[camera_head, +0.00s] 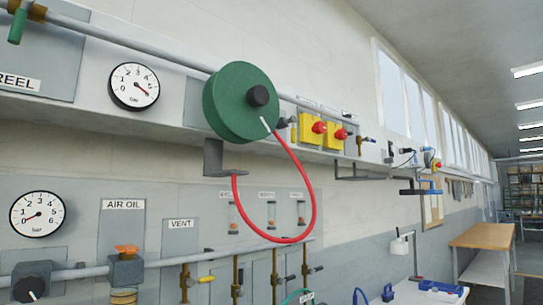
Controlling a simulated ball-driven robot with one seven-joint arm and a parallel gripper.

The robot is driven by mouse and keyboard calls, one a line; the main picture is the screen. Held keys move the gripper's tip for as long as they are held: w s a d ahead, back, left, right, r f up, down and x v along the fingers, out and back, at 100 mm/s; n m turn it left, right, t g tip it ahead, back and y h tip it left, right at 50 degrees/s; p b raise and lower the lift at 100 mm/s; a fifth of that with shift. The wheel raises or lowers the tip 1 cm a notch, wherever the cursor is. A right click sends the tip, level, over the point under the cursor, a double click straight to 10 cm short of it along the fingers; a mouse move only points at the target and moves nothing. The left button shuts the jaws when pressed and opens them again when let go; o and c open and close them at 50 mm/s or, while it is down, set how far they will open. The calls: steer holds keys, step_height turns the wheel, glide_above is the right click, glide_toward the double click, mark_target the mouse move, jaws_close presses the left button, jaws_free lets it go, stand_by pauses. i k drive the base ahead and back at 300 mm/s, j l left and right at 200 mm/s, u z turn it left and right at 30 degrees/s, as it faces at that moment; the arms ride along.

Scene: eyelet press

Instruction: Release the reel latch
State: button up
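A green hose reel (232,104) with a black hub (258,96) is mounted on the wall rail in the head view. A red hose (312,205) hangs from it in a loop, its other end rising to a grey bracket (222,171) below the reel. A short white mark (265,125) shows on the reel's face. No part can be told for certain as the reel latch. A panel marked REEL (20,83) is at the far left, below a green-handled valve (17,25). My gripper is not in view.
Pressure gauges (134,86) sit left of the reel. Yellow boxes with red knobs (320,130) are right of it. Valves and pipes (185,283) run along the lower wall. A wooden-topped bench (485,236) stands at the right; some floor shows beside it.

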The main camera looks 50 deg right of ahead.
mark_target(293, 120)
steer(key=z, duration=1)
